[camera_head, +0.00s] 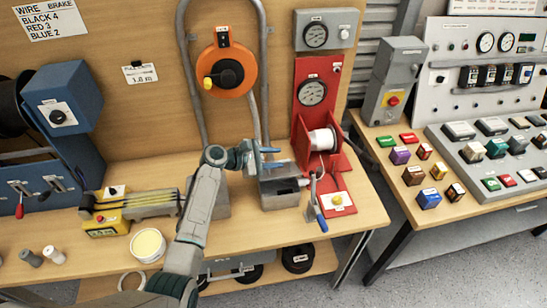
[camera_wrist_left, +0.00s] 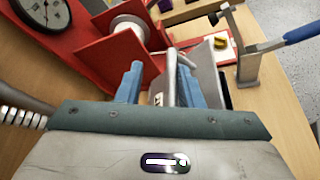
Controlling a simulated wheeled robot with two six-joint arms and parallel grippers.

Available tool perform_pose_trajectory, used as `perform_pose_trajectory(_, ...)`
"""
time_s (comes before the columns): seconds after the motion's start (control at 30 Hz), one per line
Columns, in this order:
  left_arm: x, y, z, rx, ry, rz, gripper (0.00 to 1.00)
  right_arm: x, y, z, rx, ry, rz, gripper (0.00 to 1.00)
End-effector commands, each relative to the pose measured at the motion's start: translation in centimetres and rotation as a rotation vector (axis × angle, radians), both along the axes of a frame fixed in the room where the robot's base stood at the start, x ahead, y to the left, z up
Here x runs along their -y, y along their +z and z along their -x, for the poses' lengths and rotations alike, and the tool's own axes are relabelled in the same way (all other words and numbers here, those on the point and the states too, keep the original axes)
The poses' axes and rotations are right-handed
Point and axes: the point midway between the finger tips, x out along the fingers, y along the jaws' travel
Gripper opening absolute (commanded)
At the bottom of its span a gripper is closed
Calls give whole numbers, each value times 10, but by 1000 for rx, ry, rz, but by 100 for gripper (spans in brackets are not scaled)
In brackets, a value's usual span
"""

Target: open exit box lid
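My left gripper (camera_head: 266,158) is above a grey metal box (camera_head: 283,190), which seems to be the exit box, at the right part of the workbench. In the left wrist view my left gripper (camera_wrist_left: 158,85) has its two blue fingers apart. A thin grey metal bar or handle (camera_wrist_left: 172,72) shows between them, nearer the right finger; I cannot tell whether they touch. A slanted grey plate (camera_wrist_left: 207,72), perhaps the lid, lies just right of the fingers, with a dark gap beside it. My gripper hides part of the box top. My right gripper is not in view.
A red stand with a white spool (camera_head: 322,139) rises behind the box. A blue-handled lever (camera_head: 319,213) stands close to its right. Curved grey pipes (camera_head: 262,80) and an orange reel (camera_head: 226,70) are on the back panel. A yellow tool (camera_head: 107,222) lies left.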

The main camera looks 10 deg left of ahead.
Motion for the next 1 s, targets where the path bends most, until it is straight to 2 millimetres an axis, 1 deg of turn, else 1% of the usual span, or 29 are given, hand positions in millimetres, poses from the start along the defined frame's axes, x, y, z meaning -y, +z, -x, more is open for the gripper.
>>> perform_pose_trajectory(0.23, -1, 1, 0, 2, 0, -1, 33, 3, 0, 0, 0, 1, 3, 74)
perform_pose_trajectory(0.33, -8, 1, 3, 2, 1, -1, 33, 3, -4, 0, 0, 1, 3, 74)
perform_pose_trajectory(0.47, -24, 6, 12, 4, 2, -5, 33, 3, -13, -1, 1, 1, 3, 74)
perform_pose_trajectory(0.7, -65, 22, 35, 4, 1, -5, 33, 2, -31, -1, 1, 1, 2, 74)
perform_pose_trajectory(0.8, -78, 28, 42, 3, 2, -4, 33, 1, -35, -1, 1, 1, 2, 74)
perform_pose_trajectory(0.9, -85, 33, 46, 2, 1, -2, 33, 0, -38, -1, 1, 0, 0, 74)
perform_pose_trajectory(1.0, -88, 35, 49, 1, 0, 0, 33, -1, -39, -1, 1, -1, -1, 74)
